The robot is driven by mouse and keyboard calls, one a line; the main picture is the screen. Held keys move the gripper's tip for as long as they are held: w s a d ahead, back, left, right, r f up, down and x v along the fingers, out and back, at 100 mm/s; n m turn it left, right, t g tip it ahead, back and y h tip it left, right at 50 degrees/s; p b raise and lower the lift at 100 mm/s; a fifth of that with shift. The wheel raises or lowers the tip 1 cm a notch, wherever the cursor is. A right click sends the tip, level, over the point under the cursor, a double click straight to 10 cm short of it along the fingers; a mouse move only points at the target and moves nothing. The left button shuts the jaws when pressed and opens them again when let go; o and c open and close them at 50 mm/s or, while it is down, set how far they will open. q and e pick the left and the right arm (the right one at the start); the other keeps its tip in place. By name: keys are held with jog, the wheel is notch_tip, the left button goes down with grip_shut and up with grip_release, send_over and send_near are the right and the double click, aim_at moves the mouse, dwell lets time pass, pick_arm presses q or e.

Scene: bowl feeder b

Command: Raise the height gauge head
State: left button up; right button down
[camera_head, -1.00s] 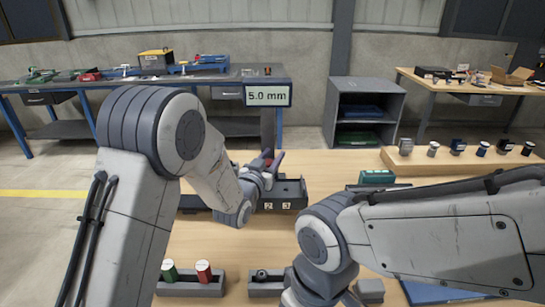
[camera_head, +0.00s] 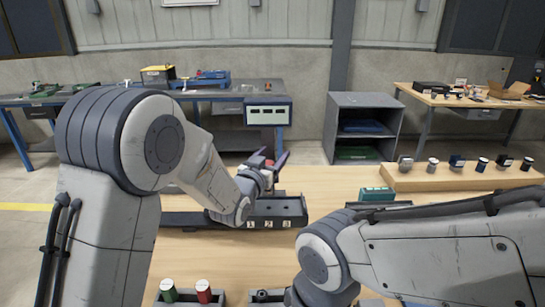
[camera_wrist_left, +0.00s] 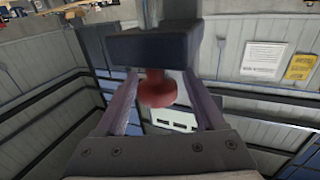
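The height gauge's display (camera_head: 267,114) stands behind my left gripper in the head view and shows only dashes. In the left wrist view, the dark gauge head block (camera_wrist_left: 150,47) sits on an upright post, with a round red knob (camera_wrist_left: 158,90) below it. My left gripper (camera_head: 271,157) is raised over the table. Its two fingers stand apart, one on each side of the red knob in the wrist view (camera_wrist_left: 160,88); I see no clear grip on it. My right arm crosses the lower right of the head view, and its gripper is not seen.
A dark tray (camera_head: 290,208) marked 1, 2, 3 lies below my left gripper. A red cylinder (camera_head: 204,291) and a green one (camera_head: 168,290) stand at the front. A teal block (camera_head: 377,194) and a wooden riser (camera_head: 437,181) with several small parts are at right.

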pick_arm(q)
jog(key=shift+s+f, duration=0.1)
jog(key=shift+s+a, duration=0.15)
jog(key=shift+s, duration=0.2)
jog(key=b+v, duration=0.2)
jog(key=v, duration=0.7)
jog(key=shift+s+b, duration=0.25)
jog(key=shift+b, duration=0.15)
jog(key=s+d+f+m+g+y+p, duration=0.1)
jog(key=s+f+g, duration=0.35)
jog(key=s, duration=0.25)
jog(key=s+d+f+g+y+p, duration=0.1)
jog(key=s+d+f+g+y, duration=0.1)
jog(key=s+f+g, duration=0.3)
jog(key=s+a+m+g+y, duration=0.1)
jog(key=s+a+g, duration=0.1)
jog(key=s, duration=0.8)
jog(key=s+a+m+g+y+p, duration=0.1)
jog(key=s+a+g, duration=0.2)
jog(key=s, duration=0.7)
jog(key=shift+r+g+y+p, duration=0.2)
jog(key=shift+g+y+p, duration=0.15)
jog(key=shift+g, duration=0.7)
